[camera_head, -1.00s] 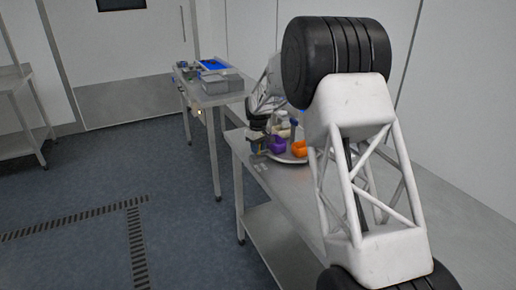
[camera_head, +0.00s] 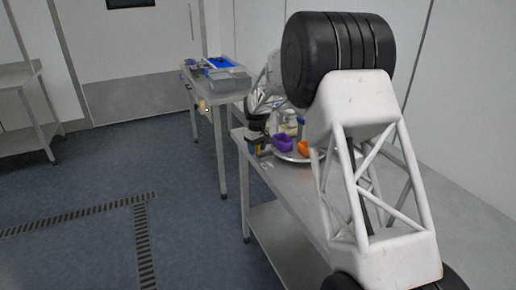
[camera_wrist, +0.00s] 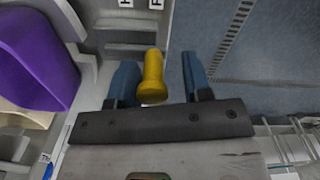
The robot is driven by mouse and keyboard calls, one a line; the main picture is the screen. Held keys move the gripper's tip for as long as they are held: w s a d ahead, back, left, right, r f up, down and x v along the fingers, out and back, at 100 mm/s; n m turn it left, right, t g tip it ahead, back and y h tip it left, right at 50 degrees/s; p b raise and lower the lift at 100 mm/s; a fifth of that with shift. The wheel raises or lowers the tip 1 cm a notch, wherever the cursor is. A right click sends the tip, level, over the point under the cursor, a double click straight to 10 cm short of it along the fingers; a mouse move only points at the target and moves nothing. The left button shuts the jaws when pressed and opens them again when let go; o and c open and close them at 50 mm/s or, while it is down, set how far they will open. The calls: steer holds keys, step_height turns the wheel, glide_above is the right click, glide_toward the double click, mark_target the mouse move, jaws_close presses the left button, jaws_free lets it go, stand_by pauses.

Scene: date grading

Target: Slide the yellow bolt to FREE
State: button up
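The yellow bolt (camera_wrist: 152,80) shows in the wrist view as a rounded knob between the two blue fingers of my gripper (camera_wrist: 158,62). The fingers are open, with a gap on each side of the knob; the gap on the right is wider. Two white labels, one starting with H (camera_wrist: 125,3) and one with F (camera_wrist: 156,4), are cut off at the top edge. The bolt lies below the F label in the picture. In the head view my gripper is small at the table's near left edge, and I cannot make out the bolt clearly.
A purple bin (camera_wrist: 38,55) is close on the left in the wrist view; it also shows in the head view (camera_head: 286,143) beside an orange bin (camera_head: 304,147) on a round tray. A farther table holds a grey container (camera_head: 228,82). Floor (camera_wrist: 270,60) lies right of the fingers.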

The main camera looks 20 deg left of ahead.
steer(key=shift+r, duration=3.9)
steer(key=shift+d+r, duration=0.2)
steer(key=shift+d, duration=0.05)
steer(key=s+d+r+m, duration=0.2)
steer(key=s+d+r, duration=0.45)
steer(key=d, duration=0.45)
steer(key=s+d+r+m+t, duration=0.15)
steer(key=s+d+r, duration=0.45)
steer(key=d, duration=0.6)
steer(key=s+d+r+m, duration=0.3)
steer(key=s+d+r, duration=0.2)
steer(key=s+d, duration=0.45)
steer(key=s+d+m, duration=0.3)
steer(key=s+d, duration=1)
steer(key=s, duration=0.2)
steer(key=s+d+f+m, duration=0.1)
steer(key=s+d+f, duration=0.2)
steer(key=s, duration=0.6)
steer(key=s+d+f+m+t, duration=0.1)
steer(key=s+d+f, duration=0.2)
steer(key=s, duration=0.6)
steer(key=shift+s+d+f+m, duration=0.25)
steer(key=shift+d+m, duration=0.1)
steer(key=shift+d, duration=0.15)
